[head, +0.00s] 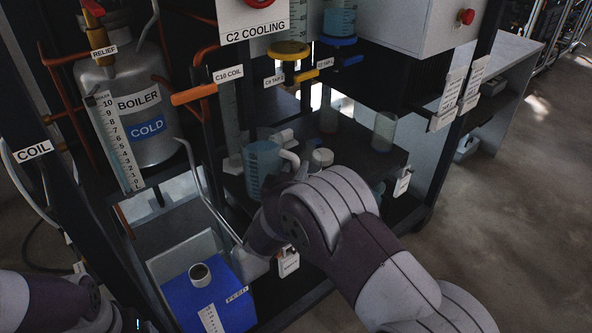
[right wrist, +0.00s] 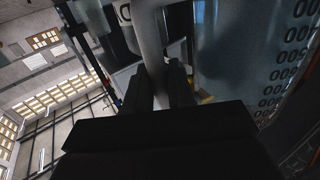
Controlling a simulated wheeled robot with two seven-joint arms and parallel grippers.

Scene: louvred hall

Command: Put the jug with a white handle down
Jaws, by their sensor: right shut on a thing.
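The jug with a white handle (head: 262,170) is a bluish see-through beaker with graduations, upright over the dark shelf in the head view. Its white handle (head: 291,160) faces right. The jug's wall with large numbers fills the right of the right wrist view (right wrist: 235,50). My right gripper (right wrist: 160,85) has its two dark fingers closed around the white handle (right wrist: 149,35). In the head view my right arm hides most of that gripper. I cannot tell whether the jug's base touches the shelf. Only part of my left arm shows at the bottom left; its gripper is out of view.
The dark shelf (head: 395,160) holds a clear beaker (head: 384,132) and a small white-topped container (head: 321,158). A boiler (head: 135,110) stands left and a blue feed box (head: 215,300) below. Tap C9 (head: 283,76) and labelled pipes hang above. Floor is free at right.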

